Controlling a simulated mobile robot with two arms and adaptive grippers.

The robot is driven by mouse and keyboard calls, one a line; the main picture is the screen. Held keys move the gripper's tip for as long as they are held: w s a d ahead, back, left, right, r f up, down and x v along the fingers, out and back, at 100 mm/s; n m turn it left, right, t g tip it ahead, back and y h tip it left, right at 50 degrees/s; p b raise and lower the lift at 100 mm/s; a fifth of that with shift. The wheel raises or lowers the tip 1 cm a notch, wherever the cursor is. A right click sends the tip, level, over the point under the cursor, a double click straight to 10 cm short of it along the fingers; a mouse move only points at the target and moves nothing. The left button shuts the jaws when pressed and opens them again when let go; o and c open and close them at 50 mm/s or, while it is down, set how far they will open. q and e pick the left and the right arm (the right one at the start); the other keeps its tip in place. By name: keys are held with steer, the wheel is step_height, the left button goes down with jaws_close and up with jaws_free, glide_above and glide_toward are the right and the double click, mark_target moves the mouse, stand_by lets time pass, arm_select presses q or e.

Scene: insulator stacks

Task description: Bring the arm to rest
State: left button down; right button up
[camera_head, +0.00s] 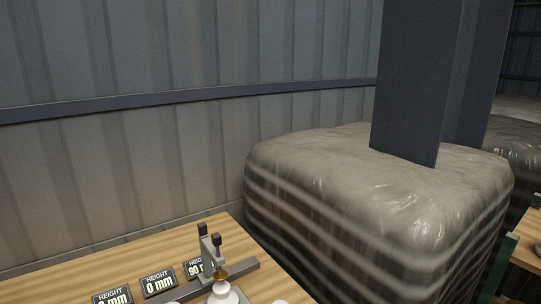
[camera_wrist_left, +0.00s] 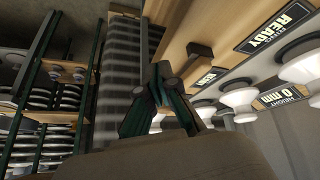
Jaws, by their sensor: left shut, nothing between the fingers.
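My left gripper (camera_wrist_left: 162,76) shows in the left wrist view, its dark fingers together with nothing between them. It is apart from the insulators and the bench. White insulators (camera_wrist_left: 237,96) stand in a row along the bench on the right of that view.
The wooden bench (camera_head: 122,264) carries several height displays, one reading 0 mm (camera_head: 159,284). A wrapped bale (camera_head: 330,180) and a dark column (camera_head: 415,80) stand beside it. In the wrist view a green rack (camera_wrist_left: 98,70) with stacked white discs (camera_wrist_left: 55,145) is at left.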

arm_select(q)
steer(key=s+f+n+g+y, duration=0.2)
steer(key=s+f+y, duration=0.15)
steer(key=s, duration=0.55)
step_height(320, 180, down, 36)
steer(key=s+g+b, duration=0.1)
steer(key=s+b, duration=0.2)
steer(key=b, duration=0.3)
steer(key=s+a+f+b, duration=0.2)
steer(key=s+f, duration=0.5)
steer(key=f, duration=0.1)
steer(key=s+a+f+g+b, duration=0.1)
steer(key=s+f+b, duration=0.1)
steer(key=s+f, duration=0.6)
steer(key=shift+a+f, duration=0.35)
steer(key=shift+f, duration=0.15)
